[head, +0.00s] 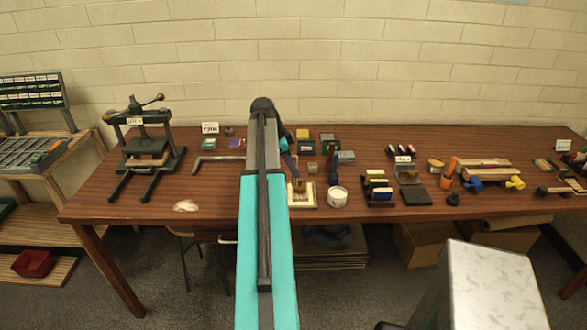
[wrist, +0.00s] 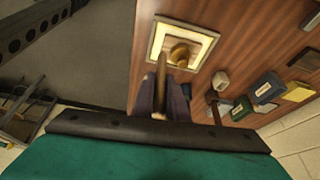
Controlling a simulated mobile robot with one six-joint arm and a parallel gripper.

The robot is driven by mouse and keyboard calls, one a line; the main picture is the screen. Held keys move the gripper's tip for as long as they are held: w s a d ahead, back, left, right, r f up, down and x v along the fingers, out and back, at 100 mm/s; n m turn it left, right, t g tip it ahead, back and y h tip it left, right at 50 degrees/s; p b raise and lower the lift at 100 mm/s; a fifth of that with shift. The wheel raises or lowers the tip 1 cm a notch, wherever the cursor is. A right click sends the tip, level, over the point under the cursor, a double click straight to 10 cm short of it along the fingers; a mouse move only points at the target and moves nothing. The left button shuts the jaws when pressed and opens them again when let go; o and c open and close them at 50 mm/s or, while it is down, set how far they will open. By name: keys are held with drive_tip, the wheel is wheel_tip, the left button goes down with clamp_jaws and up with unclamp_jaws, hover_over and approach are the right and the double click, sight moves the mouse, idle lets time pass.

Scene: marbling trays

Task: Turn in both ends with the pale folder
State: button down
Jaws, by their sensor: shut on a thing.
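My gripper (wrist: 161,100) has its dark fingers closed on a slim tan strip, the pale folder (wrist: 161,70), which points away from the wrist camera. The folder's tip lies close to a square cream tray (wrist: 159,30) with a light rim; whether it touches cannot be told. A round-topped wooden piece (wrist: 180,52) stands on the tray, just right of the folder. In the head view the cream tray (head: 309,203) sits near the table's front edge, with the brown piece (head: 299,186) on it. The arm hides part of the area to its left.
A white tub (head: 337,197) stands just right of the tray. Several small blocks and jars crowd the table behind and to the right. A dark press (head: 146,150) stands at the left. Between press and arm the brown table (head: 220,190) is mostly bare.

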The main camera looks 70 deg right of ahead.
sight(294, 182)
drive_tip(key=shift+f+b, duration=0.35)
drive_tip(key=shift+f, duration=0.6)
drive_tip(key=shift+f+b, duration=1.2)
drive_tip(key=shift+f, duration=1)
idle(0.8)
drive_tip(key=shift+s+d, duration=0.25)
drive_tip(key=shift+s, duration=0.4)
drive_tip(key=shift+s+d, duration=0.25)
drive_tip(key=shift+s, duration=0.4)
drive_tip(key=shift+s+d, duration=0.25)
drive_tip(key=shift+s, duration=0.4)
idle(2.1)
